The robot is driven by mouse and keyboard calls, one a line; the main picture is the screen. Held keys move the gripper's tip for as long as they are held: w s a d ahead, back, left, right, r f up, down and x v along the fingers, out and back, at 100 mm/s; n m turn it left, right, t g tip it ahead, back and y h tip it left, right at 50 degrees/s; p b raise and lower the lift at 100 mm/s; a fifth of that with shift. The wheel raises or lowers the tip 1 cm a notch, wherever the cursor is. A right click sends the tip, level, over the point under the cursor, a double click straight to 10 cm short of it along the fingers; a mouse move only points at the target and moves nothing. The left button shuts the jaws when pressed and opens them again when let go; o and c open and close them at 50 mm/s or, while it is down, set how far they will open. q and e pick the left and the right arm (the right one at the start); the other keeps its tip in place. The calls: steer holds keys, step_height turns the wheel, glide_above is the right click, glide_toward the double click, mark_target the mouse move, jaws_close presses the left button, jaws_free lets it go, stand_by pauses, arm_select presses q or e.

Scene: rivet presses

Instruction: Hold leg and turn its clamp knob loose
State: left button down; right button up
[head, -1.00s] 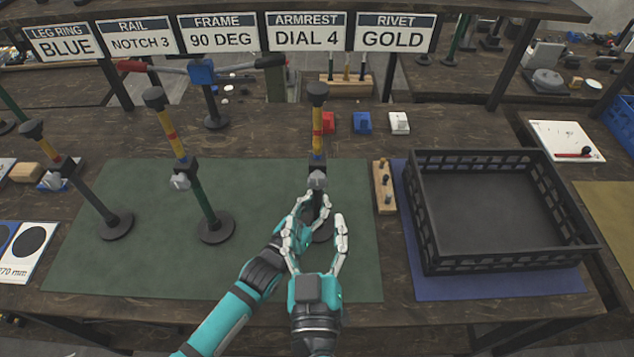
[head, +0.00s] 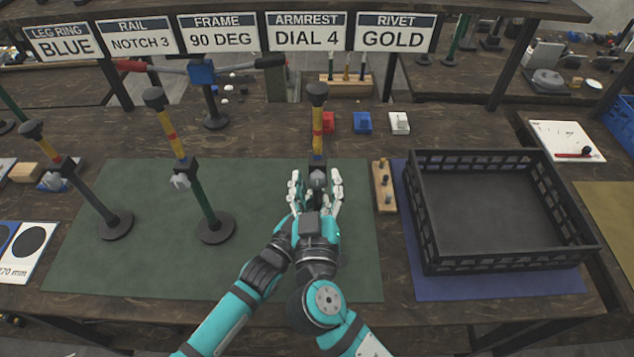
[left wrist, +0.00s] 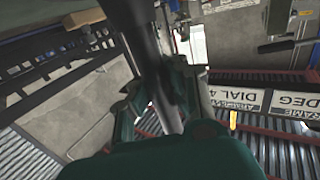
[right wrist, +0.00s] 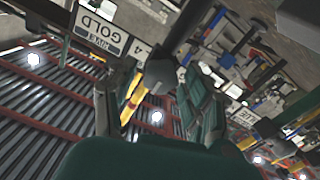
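The leg (head: 317,141) stands upright on the green mat, with a dark foot on top, a yellow and red upper tube and a black clamp. Its grey clamp knob (head: 317,179) faces me. My right gripper (head: 316,186) is open, with its fingers on either side of the knob; whether they touch it cannot be told. The right wrist view shows a gap between these fingers (right wrist: 158,105). My left gripper (left wrist: 160,90) is shut on the leg's dark lower tube (left wrist: 145,40). In the head view the right hand hides its fingers and the leg's base.
Two similar legs (head: 171,130) (head: 66,172) stand to the left on the green mat (head: 140,270). A black crate (head: 500,264) sits at the right on a blue mat. A small wooden block with dark pegs (head: 384,187) lies between. Red, blue and white blocks (head: 362,123) are behind.

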steer(key=c, duration=0.9)
